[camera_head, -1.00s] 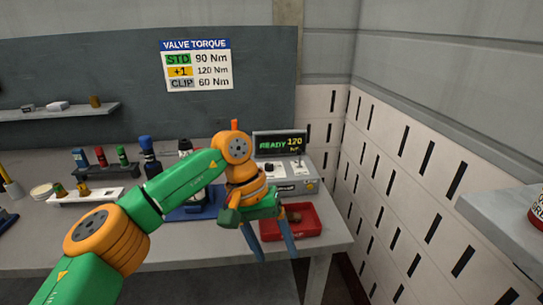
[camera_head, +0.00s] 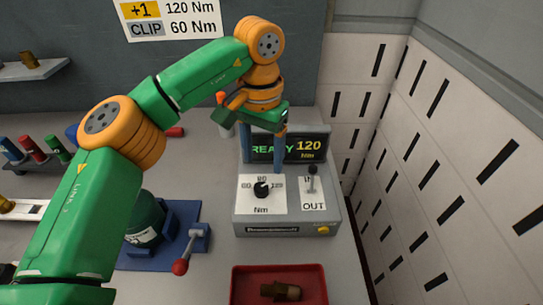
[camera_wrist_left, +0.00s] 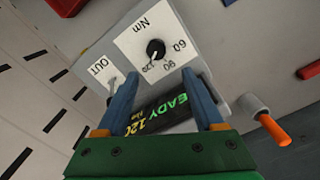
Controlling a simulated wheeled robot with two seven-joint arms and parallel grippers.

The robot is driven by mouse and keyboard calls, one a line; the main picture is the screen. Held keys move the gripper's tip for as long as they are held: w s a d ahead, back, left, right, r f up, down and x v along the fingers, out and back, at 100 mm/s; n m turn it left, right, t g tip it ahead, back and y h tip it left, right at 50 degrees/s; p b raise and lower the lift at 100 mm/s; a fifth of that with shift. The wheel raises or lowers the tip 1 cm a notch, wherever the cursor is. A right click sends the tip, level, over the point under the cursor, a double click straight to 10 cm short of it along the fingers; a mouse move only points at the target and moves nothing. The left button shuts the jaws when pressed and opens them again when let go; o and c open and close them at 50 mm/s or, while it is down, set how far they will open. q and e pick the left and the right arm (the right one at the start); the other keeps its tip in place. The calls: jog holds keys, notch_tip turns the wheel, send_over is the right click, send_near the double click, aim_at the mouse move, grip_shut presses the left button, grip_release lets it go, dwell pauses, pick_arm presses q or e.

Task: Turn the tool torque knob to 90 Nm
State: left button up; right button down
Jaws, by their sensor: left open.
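The black torque knob (camera_head: 261,188) sits on the white dial plate (camera_head: 264,207) of a grey control box, with 60, 90 and 120 marked around it. The display (camera_head: 291,148) behind it reads READY 120 Nm. The wrist view also shows the knob (camera_wrist_left: 156,48) beyond my fingertips. My left gripper (camera_head: 262,167) is open and empty, with its blue fingers pointing down just behind the knob, in front of part of the display. The fingers look apart from the knob. In the wrist view, my left gripper (camera_wrist_left: 160,78) spans part of the display. My right gripper is not in view.
A small lever (camera_head: 312,179) stands by the OUT label, right of the knob. A red tray (camera_head: 238,292) with a brown part lies in front. A blue fixture (camera_head: 209,218) with a red-tipped handle is at left. The wall chart (camera_head: 171,20) is partly cut off.

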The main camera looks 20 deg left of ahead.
aim_at(261, 187)
pick_arm(q)
jog(key=s+f, duration=0.1)
jog(key=f, duration=0.1)
jog(key=s+f, duration=0.1)
jog(key=f, duration=0.1)
jog(key=shift+s+p, duration=0.3)
jog(key=shift+w+f, duration=0.15)
jog(key=shift+f, duration=0.8)
jog(key=shift+w+f, duration=0.2)
jog(key=shift+w, duration=0.15)
jog(key=shift+s+r, duration=0.1)
jog(key=shift+s, duration=0.1)
grip_shut()
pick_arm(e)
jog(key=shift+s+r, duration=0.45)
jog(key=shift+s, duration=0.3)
